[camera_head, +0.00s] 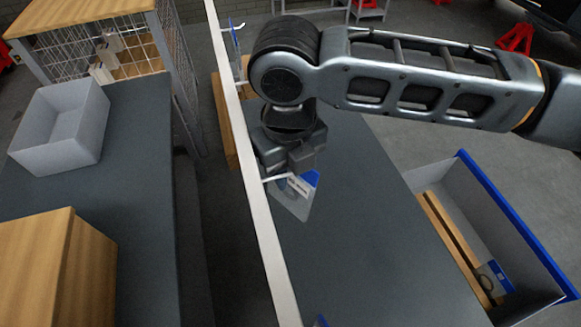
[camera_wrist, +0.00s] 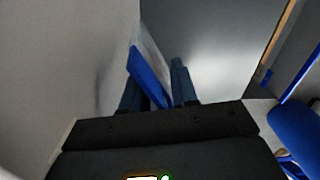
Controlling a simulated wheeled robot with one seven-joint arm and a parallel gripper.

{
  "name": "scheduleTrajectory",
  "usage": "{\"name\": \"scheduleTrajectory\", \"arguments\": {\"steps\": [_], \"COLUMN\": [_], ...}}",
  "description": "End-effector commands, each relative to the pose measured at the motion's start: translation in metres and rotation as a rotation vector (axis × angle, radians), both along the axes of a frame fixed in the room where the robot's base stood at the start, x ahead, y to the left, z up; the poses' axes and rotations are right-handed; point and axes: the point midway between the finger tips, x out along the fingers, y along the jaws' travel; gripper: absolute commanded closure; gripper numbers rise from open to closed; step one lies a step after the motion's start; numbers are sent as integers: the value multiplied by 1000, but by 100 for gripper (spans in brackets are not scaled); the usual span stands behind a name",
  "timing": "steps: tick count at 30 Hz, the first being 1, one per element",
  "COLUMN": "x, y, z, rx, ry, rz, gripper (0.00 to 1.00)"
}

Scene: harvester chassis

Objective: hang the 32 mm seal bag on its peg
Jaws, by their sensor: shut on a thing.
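My gripper (camera_head: 295,170) is shut on a seal bag (camera_head: 293,203), which hangs below the jaws close to the white panel (camera_head: 252,160). The bag has a blue corner and a pale body with a dark ring shape; its size print is too small to read. In the wrist view the bag (camera_wrist: 148,72) shows edge-on with its blue strip between the two fingers (camera_wrist: 155,92). A white peg (camera_head: 275,178) sticks out from the panel beside the bag's top. I cannot tell whether the bag is on this peg or only near it.
A second peg (camera_head: 238,26) with something blue beside it is farther along the panel. A blue-rimmed bin (camera_head: 512,217) at right holds another bag (camera_head: 494,279) and a wooden divider. The grey tabletop (camera_head: 350,235) is clear. A white bin (camera_head: 60,125) stands left.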

Motion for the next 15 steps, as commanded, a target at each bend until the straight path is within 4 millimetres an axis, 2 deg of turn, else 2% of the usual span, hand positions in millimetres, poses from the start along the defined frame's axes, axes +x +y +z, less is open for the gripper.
{"name": "scheduleTrajectory", "arguments": {"steps": [1,2,9,15], "x": [-33,-33,-32,-23], "y": [17,17,16,12], "z": [-4,-4,-2,23], "rx": [16,15,13,8], "ry": [58,58,57,40], "rz": [68,68,69,55], "gripper": [100,69,46,42]}}
